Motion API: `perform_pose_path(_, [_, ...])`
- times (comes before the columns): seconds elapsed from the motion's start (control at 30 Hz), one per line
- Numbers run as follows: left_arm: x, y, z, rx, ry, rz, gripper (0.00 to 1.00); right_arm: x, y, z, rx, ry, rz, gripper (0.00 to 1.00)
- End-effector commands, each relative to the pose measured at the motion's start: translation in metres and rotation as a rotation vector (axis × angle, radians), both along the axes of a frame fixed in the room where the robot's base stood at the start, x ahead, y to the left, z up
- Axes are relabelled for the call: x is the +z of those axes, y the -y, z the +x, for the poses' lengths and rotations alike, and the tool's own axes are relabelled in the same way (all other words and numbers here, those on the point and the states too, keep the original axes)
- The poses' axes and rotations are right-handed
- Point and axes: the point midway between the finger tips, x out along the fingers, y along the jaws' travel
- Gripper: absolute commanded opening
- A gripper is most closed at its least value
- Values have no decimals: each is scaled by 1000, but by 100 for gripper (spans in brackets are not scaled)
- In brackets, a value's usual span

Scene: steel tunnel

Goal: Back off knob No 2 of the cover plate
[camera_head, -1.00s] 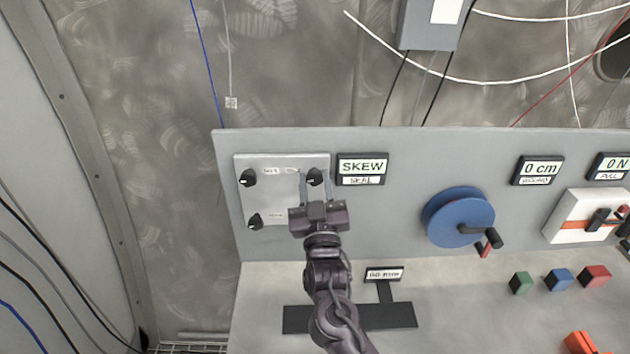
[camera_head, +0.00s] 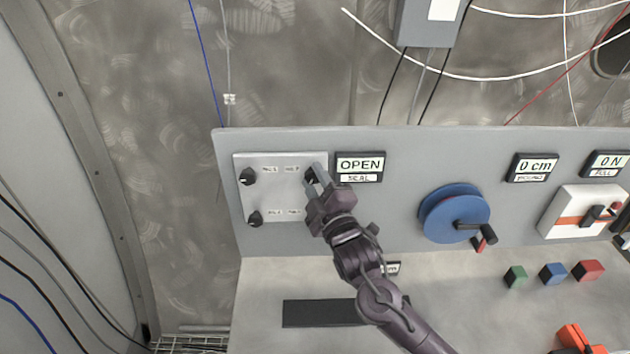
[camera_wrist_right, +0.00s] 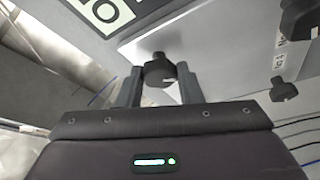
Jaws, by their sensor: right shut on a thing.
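The cover plate (camera_head: 280,208) is a pale square on the upright grey panel in the head view. Knob No 2 (camera_head: 311,174) is black and sits at its top right corner, partly hidden by my right gripper. My right gripper (camera_head: 317,177) is shut on this knob, with its wrist rolled. In the right wrist view the knob (camera_wrist_right: 159,70) sits between the two fingers. Two more black knobs show on the plate's left side, one at the top (camera_head: 247,177) and one at the bottom (camera_head: 254,218). The seal display (camera_head: 360,166) reads OPEN. My left gripper is not in view.
A blue reel (camera_head: 455,212) with a crank is right of the plate. Further right are a 0 cm display (camera_head: 535,167), a 0 N display (camera_head: 606,163) and a white switch box (camera_head: 582,212). Green (camera_head: 515,276), blue (camera_head: 552,273) and red (camera_head: 588,270) blocks lie on the bench.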

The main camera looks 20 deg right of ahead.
Motion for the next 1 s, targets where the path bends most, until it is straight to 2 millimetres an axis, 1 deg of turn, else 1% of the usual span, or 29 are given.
perform_pose_path(0.2, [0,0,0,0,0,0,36,1,0,0,3,-54,-193,10])
perform_pose_path(0.5, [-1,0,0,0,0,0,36,1,0,0,2,-113,-392,10])
perform_pose_path(0.7, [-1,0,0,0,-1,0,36,0,0,0,2,-138,-468,10])
perform_pose_path(1.0, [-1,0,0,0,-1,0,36,0,0,0,3,-149,-505,10])
